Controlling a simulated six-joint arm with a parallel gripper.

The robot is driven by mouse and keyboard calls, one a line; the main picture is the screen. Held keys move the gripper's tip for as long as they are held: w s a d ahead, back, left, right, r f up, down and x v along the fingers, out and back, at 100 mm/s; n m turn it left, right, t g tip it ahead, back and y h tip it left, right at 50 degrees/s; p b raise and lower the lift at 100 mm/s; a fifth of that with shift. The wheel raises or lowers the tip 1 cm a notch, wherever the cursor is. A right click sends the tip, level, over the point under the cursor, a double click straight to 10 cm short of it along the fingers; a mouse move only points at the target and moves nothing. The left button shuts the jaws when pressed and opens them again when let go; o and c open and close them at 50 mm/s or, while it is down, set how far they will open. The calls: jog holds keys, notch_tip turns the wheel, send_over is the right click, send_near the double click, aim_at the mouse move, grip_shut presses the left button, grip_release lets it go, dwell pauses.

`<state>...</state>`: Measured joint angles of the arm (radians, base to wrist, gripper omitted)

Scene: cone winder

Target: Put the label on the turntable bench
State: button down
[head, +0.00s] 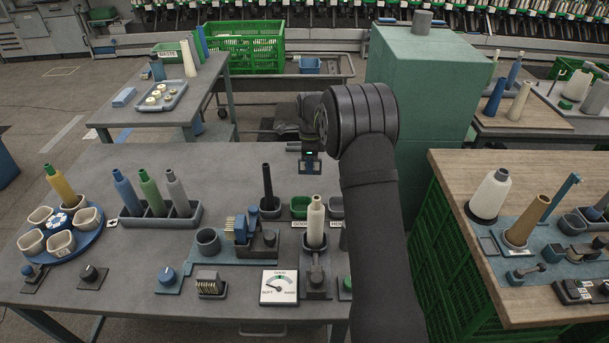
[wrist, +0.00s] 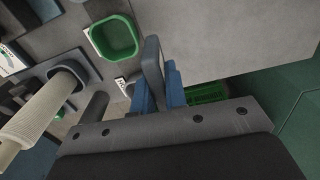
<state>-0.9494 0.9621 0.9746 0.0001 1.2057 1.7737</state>
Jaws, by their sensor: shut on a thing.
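My gripper (head: 311,166) hangs above the far right part of the grey bench (head: 240,165), mostly hidden behind my arm. In the wrist view its blue fingers (wrist: 160,92) are shut on a narrow grey flat piece (wrist: 153,66), seen nearly edge-on. I cannot tell from its face whether this is the label. The bench carries a round blue turntable (head: 91,236) with several white cups at its left end. A yellow cone stands in one cup. No loose label is clearly visible on the bench.
A green cup (wrist: 115,38) and a cream cone (head: 315,222) stand near my gripper. A three-cone rack (head: 160,215) stands mid-bench. Dials and a gauge (head: 279,287) line the front. The bench's far middle is clear. A tall green cabinet (head: 420,90) stands behind my arm.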

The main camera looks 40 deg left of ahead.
jog(key=w+d, duration=0.5)
jog(key=d, duration=0.3)
jog(key=w+d, duration=0.5)
jog(key=d, duration=0.3)
jog(key=a+f, duration=0.2)
jog(key=a, duration=0.1)
jog(key=s+a+f, duration=0.1)
jog(key=a+f, duration=0.1)
jog(key=a, duration=0.2)
jog(key=s+a+f, duration=0.1)
jog(key=a+f, duration=0.1)
jog(key=a, duration=0.1)
jog(key=shift+s+a+f, duration=0.2)
jog(key=shift+a+f, duration=0.05)
jog(key=shift+f, duration=2.05)
jog(key=shift+f, duration=0.15)
jog(key=c, duration=1.5)
grip_release()
jog(key=shift+o, duration=0.2)
